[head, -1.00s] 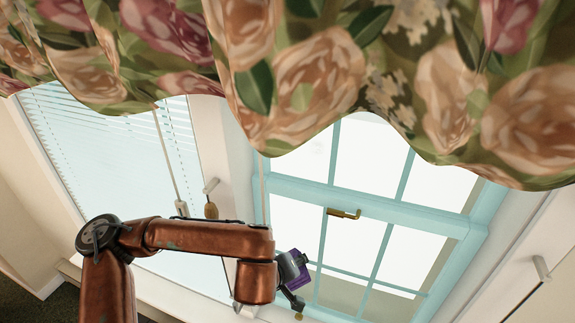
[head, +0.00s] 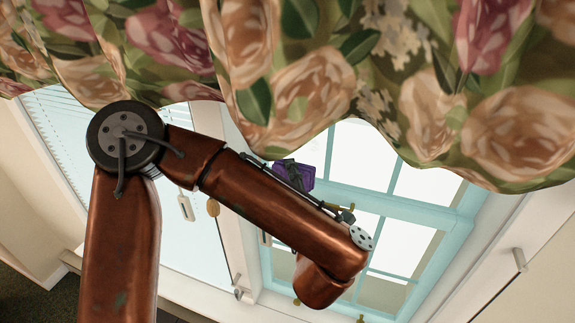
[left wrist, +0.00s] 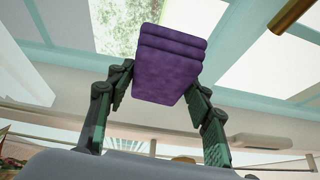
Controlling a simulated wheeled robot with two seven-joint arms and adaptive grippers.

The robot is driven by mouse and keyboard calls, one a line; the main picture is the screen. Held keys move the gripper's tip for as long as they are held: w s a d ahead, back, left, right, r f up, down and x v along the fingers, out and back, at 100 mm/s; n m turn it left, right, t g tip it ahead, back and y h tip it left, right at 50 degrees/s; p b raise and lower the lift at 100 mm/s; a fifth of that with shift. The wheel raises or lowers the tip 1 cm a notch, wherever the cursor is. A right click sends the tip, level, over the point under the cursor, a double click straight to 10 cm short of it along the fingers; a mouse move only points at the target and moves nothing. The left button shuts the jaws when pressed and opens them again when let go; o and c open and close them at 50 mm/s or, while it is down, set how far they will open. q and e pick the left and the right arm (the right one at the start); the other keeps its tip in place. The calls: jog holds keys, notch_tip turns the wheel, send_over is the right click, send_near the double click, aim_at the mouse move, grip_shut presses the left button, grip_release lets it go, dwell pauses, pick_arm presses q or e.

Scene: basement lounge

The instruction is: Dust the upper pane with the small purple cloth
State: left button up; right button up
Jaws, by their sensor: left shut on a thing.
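The small purple cloth (head: 299,178) is a thick folded pad. It shows in the head view near the upper left of the pale blue window, and in the left wrist view (left wrist: 168,55). My left gripper (left wrist: 160,88) is shut on it, a dark finger on each side. In the head view this gripper (head: 288,170) is partly hidden behind my arm. The upper pane (head: 428,186) is bright glass split by blue bars, its top covered by the valance. I cannot tell whether the cloth touches the glass. My right gripper is not in view.
A floral valance (head: 300,85) hangs over the window's top, close above the cloth. Blinds cover the window at left. A white sill (head: 200,295) runs below.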

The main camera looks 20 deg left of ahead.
pick_arm(q)
jog(key=shift+n+y, duration=0.4)
jog(key=w+r+p, duration=0.1)
jog(key=w+p, duration=0.1)
jog(key=w+r+p, duration=0.1)
jog(key=p, duration=0.1)
jog(key=w+r+p, duration=0.1)
jog(key=w+p, duration=0.1)
jog(key=shift+w+a+r, duration=0.2)
jog(key=shift+w+r, duration=0.15)
jog(key=shift+w+b, duration=0.3)
jog(key=shift+w, duration=0.6)
dwell(0.4)
jog(key=shift+d+f+b, duration=0.15)
jog(key=shift+d+b, duration=0.55)
jog(key=shift+d, duration=0.15)
jog(key=shift+s+d+b, duration=0.15)
jog(key=shift+d+b, duration=0.55)
jog(key=shift+d, duration=0.5)
jog(key=shift+b, duration=0.45)
jog(key=shift+a+b, duration=0.65)
jog(key=shift+a, duration=1.4)
